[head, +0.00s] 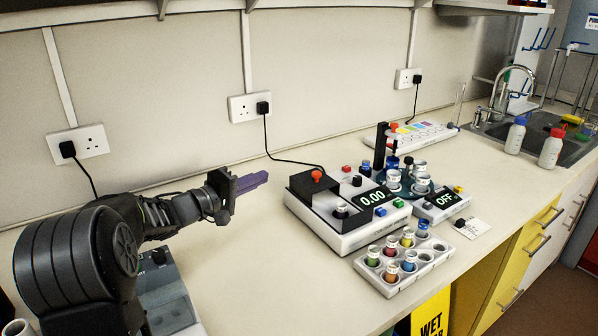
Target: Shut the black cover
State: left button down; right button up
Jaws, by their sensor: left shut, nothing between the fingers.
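A white instrument (340,237) with a lit 0.00 display stands on the middle of the bench. A black cover-like part (301,184) with a red knob (317,175) is at its back left; I cannot tell whether it is open or shut. My left gripper (262,180) is to the left of this part and apart from it. Its purple fingers are shut and empty, pointing right. My right gripper is out of view.
A grey device (165,292) is partly hidden under my left arm. A tray of colored vials (402,262), a round vial stand (408,187) and a small OFF-display unit (442,204) stand to the right.

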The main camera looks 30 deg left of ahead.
aim_at(301, 183)
pick_arm(q)
jog(key=shift+w, duration=0.2)
jog(key=w+d, duration=0.2)
jog(key=w, duration=0.1)
jog(key=w+d, duration=0.2)
jog(key=w, duration=0.1)
jog(key=w+d+f, duration=0.1)
jog(key=w+d, duration=0.1)
jog(key=w, duration=0.1)
jog(key=shift+d+f, duration=0.2)
jog(key=shift+d, duration=0.25)
jog(key=shift+s+d, duration=0.1)
jog(key=shift+d, duration=0.05)
jog(key=s+d, duration=0.2)
jog(key=d, duration=0.1)
jog(key=s+d, duration=0.2)
jog(key=d, duration=0.2)
jog(key=s+d, duration=0.2)
jog(key=d, duration=0.1)
jog(key=shift+s+d, duration=0.1)
jog(key=shift+d, duration=0.2)
